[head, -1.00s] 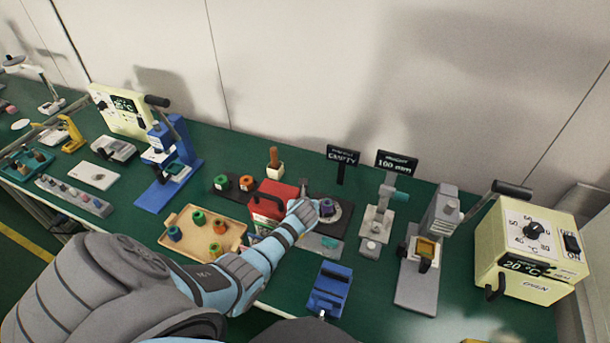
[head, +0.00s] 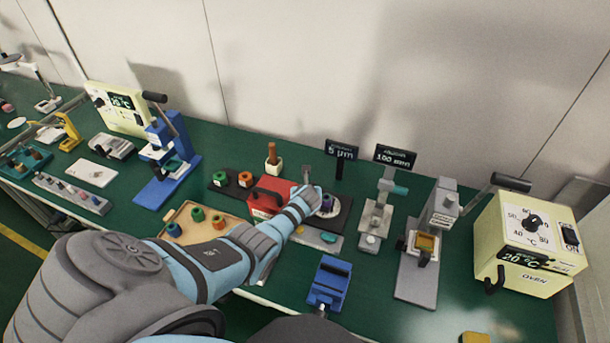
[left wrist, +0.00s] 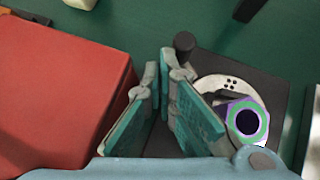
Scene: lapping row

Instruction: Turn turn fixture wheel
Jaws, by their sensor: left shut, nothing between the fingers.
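The fixture wheel is a pale disc (head: 339,211) on a dark base. In the left wrist view it is a light ring (left wrist: 212,84) with small dark holes, partly hidden by my fingers. A purple hexagonal part (left wrist: 233,109) with a green ring and dark bore sits on it. A dark upright knob (left wrist: 184,42) stands at its left edge. My left gripper (head: 314,198) is over the left side of the wheel, in the left wrist view (left wrist: 164,90) just beside the knob. It is shut and empty; whether it touches the knob cannot be told. My right gripper is not in view.
A red box (head: 264,203) stands close left of my left gripper. A tan tray (head: 180,214) with coloured parts lies farther left, partly behind my arm. A blue fixture (head: 328,283) is in front. A sign (head: 341,151) reads 5 µm. A grey gauge stand (head: 376,212) is at right.

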